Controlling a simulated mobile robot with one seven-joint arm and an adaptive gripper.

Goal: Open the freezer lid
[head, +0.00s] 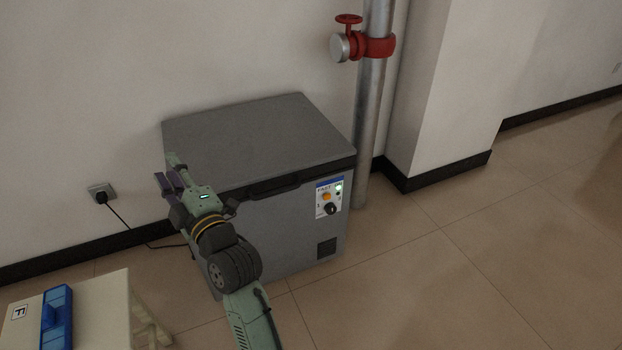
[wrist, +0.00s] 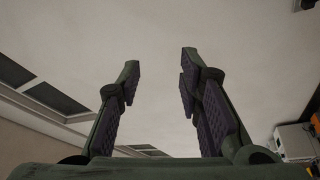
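A grey chest freezer (head: 285,235) stands against the wall in the head view. Its flat lid (head: 255,135) is shut. A dark handle recess (head: 275,187) runs along the lid's front edge. My gripper (head: 168,170) is at the lid's front left corner in the head view and covers part of it; I cannot tell whether it touches the lid. In the wrist view the two fingers (wrist: 158,75) are spread apart with nothing between them. The freezer does not show clearly in the wrist view.
A control panel (head: 329,197) with a lit green light is on the freezer's front right. A metal pipe with a red valve (head: 376,47) stands right of the freezer. A pale box with a blue handle (head: 100,308) is at lower left. The floor at right is clear.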

